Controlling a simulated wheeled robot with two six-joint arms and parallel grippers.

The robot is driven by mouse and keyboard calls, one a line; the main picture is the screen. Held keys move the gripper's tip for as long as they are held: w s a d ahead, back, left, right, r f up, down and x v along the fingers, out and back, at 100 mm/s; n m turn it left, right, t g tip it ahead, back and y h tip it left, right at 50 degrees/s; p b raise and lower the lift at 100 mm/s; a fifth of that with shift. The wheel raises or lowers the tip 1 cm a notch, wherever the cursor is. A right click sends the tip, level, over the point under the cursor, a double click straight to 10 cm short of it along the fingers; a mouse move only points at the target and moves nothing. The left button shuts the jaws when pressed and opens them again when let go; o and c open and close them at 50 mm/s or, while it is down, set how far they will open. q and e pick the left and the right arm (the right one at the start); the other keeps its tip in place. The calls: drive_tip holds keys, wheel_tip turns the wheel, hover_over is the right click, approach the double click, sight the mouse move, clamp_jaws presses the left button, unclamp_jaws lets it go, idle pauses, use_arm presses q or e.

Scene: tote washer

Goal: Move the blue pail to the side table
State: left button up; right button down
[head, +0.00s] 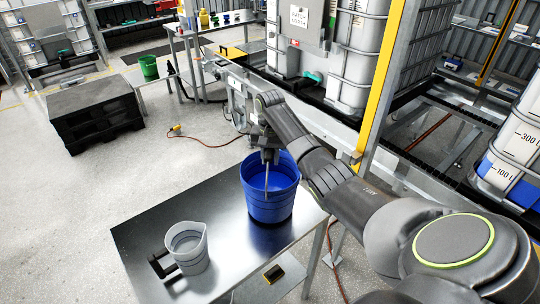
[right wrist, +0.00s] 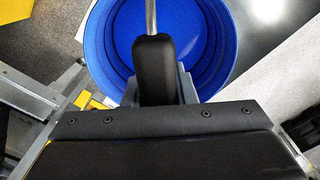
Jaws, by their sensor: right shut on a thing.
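The blue pail (head: 268,203) is upright at the back right part of a shiny metal table (head: 150,232). I cannot tell for sure whether its base touches the tabletop. My right gripper (head: 268,155) is above the pail's opening, shut on its raised handle. In the right wrist view the blue pail (right wrist: 222,45) lies under the gripper, its inside looks empty, and the metal handle (right wrist: 151,14) runs up past a black grip piece. The jaws themselves are mostly hidden. My left gripper is not in view.
A grey jug (head: 187,248) with a black handle stands on the same metal table, left of the pail. A black crate (head: 98,125) and a green bucket (head: 149,68) are farther back. A yellow post (head: 382,80) and a metal frame stand behind my right arm.

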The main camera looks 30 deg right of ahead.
drive_tip(key=shift+w, duration=0.15)
idle(0.5)
drive_tip(key=shift+f, duration=0.5)
idle(0.5)
